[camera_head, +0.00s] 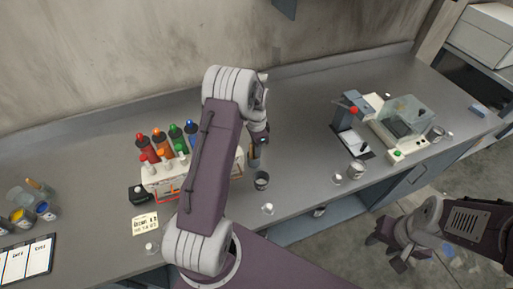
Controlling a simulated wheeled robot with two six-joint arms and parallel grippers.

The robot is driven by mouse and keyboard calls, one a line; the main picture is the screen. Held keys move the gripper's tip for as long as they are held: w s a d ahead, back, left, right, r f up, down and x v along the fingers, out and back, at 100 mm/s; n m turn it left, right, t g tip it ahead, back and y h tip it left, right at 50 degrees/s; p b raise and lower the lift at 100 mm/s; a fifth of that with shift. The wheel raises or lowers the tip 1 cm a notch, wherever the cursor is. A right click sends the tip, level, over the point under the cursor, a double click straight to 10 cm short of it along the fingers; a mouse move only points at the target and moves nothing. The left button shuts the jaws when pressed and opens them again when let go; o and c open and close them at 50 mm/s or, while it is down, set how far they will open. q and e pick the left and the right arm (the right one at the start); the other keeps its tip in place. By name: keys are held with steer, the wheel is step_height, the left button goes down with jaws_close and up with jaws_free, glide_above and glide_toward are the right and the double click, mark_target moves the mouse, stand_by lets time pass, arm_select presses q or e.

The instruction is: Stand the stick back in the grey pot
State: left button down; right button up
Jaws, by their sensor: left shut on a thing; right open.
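My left gripper (257,141) is shut on the stick (255,158), of which only a short part shows below the fingers. My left arm and gripper hide the rest of it. A small dark grey pot (262,182) stands on the bench just below the stick, near the front edge. The stick's lower end looks close to the pot's rim; I cannot tell whether it is above or inside it. My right gripper (386,249) is open and empty at the lower right, over the floor in front of the bench.
A rack (160,182) of several coloured bottles stands left of my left arm, with a label card (145,224) in front. Paint cups (22,217) sit far left. A stand device (350,140), a scale (396,152) and small cups (357,168) stand right. The bench's middle back is clear.

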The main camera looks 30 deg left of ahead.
arm_select(q)
steer(key=shift+f, duration=0.15)
steer(key=c, duration=1.4)
jaws_free()
steer(key=shift+c, duration=0.2)
step_height(320, 180, up, 12)
steer(key=shift+r, duration=0.2)
steer(key=s+d+f+n, duration=0.1)
steer(key=s+d+n, duration=0.3)
steer(key=s, duration=0.5)
steer(key=s+d+f+n+t, duration=0.1)
steer(key=s+d+f+n, duration=0.1)
steer(key=s+d+n, duration=0.2)
steer(key=s+d, duration=0.3)
steer(key=s, duration=0.2)
steer(key=shift+s+f, duration=0.15)
steer(key=shift+f, duration=0.15)
steer(key=shift+s, duration=0.1)
